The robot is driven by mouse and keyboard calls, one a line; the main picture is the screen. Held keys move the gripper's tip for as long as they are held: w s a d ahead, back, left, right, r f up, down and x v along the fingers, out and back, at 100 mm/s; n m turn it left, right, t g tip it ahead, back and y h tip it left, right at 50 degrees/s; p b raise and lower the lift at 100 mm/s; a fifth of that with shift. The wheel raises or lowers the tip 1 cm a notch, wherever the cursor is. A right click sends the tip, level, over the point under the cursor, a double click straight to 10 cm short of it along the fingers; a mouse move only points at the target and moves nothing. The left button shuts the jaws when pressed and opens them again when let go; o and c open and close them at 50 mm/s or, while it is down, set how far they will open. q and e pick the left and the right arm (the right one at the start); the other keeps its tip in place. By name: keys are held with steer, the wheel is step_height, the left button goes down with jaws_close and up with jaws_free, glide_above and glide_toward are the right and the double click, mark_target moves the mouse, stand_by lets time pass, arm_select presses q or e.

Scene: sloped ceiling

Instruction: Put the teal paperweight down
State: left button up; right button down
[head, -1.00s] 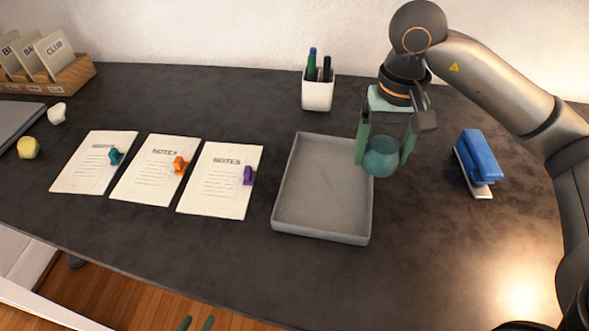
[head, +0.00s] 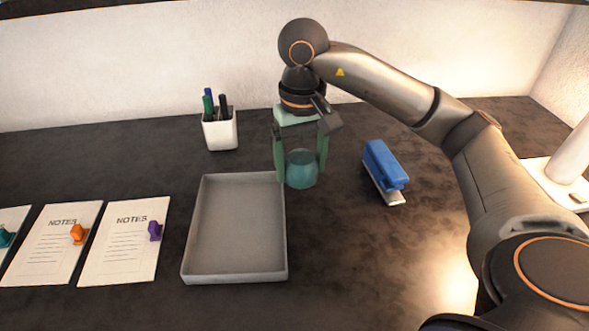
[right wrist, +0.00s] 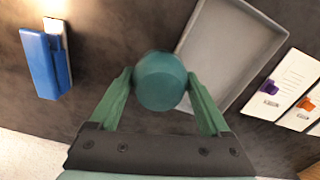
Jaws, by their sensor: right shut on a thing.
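The teal paperweight (head: 301,170) is a rounded, glossy piece held between the green fingers of my right gripper (head: 301,165). In the right wrist view the paperweight (right wrist: 160,82) sits between the fingertips of the right gripper (right wrist: 160,90), with a finger on each side. It is just right of the grey tray (head: 235,268) in the head view, outside its right wall. I cannot tell whether its underside touches the desk. My left gripper is not in view.
A blue stapler (head: 383,168) stands to the right of the paperweight. A white pen cup (head: 220,132) is behind the tray. Notes sheets with small coloured clips, one purple (head: 155,231), lie to the left. Bare dark desk (head: 350,245) lies in front of the stapler.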

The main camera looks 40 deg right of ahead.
steer(key=w+d+f, duration=0.4)
steer(key=d, duration=0.3)
steer(key=b, duration=0.1)
glide_above(319, 181)
steer(key=a, duration=0.1)
steer(key=f, duration=0.4)
steer(key=shift+s, duration=0.35)
steer(key=shift+w+d+f, duration=0.35)
steer(key=shift+d+f, duration=0.05)
steer(key=shift+f, duration=0.2)
steer(key=shift+d+f+b, duration=0.15)
steer(key=shift+f+b, duration=0.3)
steer(key=shift+f, duration=1.25)
steer(key=shift+f, duration=0.1)
jaws_free()
step_height(319, 181, up, 12)
steer(key=p, duration=0.1)
steer(key=shift+p, duration=0.35)
